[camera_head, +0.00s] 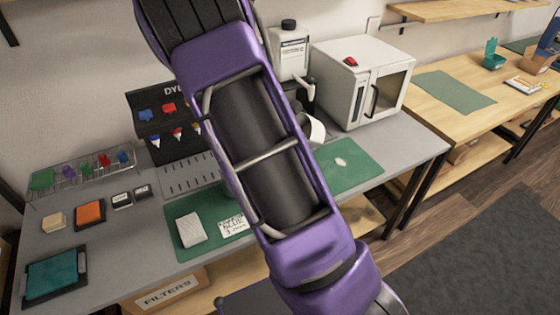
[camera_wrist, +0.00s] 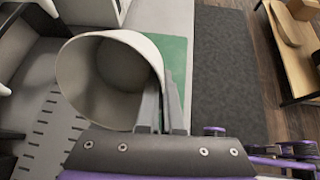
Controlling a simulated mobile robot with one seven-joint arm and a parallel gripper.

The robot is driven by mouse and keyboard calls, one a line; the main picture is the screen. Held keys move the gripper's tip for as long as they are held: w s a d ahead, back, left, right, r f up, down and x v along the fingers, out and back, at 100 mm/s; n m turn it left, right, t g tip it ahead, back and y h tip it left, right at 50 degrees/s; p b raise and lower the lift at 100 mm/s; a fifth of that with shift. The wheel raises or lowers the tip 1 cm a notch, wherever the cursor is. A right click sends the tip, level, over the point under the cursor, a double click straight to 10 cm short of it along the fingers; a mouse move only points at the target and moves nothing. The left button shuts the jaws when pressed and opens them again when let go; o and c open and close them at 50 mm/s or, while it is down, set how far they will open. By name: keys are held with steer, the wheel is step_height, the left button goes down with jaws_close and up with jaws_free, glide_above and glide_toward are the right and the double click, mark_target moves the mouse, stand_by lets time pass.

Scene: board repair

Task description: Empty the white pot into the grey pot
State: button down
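The white pot (camera_wrist: 88,92) fills the left middle of the wrist view, with its open mouth facing the camera and no contents that I can make out. My gripper (camera_wrist: 162,100) has its two fingers close together at the pot's right rim, the wall pinched between them. In the head view only part of the white pot (camera_head: 317,130) shows behind my arm, over the bench near the right green mat. Its exact tilt is unclear. My gripper is hidden there. I cannot make out the grey pot; my arm covers the middle of the bench.
A white oven-like box (camera_head: 345,85) stands at the back right, beside a white canister (camera_head: 290,55). A white block (camera_head: 190,230) lies on the left mat.

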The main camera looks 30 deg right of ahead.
steer(key=shift+a, duration=0.1)
steer(key=shift+a+f+h, duration=0.1)
steer(key=shift+a+h, duration=0.2)
steer(key=shift+a, duration=0.05)
steer(key=shift+a+f+h, duration=0.2)
steer(key=shift+a+h, duration=0.1)
steer(key=shift+h, duration=0.2)
steer(key=shift+a+r+h, duration=0.25)
steer(key=shift+r+h, duration=0.05)
steer(key=shift+h, duration=0.6)
stand_by(0.6)
steer(key=shift+a+f+h, duration=0.25)
steer(key=shift+a+h, duration=0.15)
steer(key=shift+a, duration=0.15)
steer(key=shift+a+f+h+b, duration=0.2)
steer(key=shift+a+h+b, duration=0.05)
steer(key=shift+h+b, duration=0.2)
steer(key=shift+a+t+h+b, duration=0.1)
steer(key=shift+t+h+b, duration=0.2)
steer(key=shift+h+b, duration=0.15)
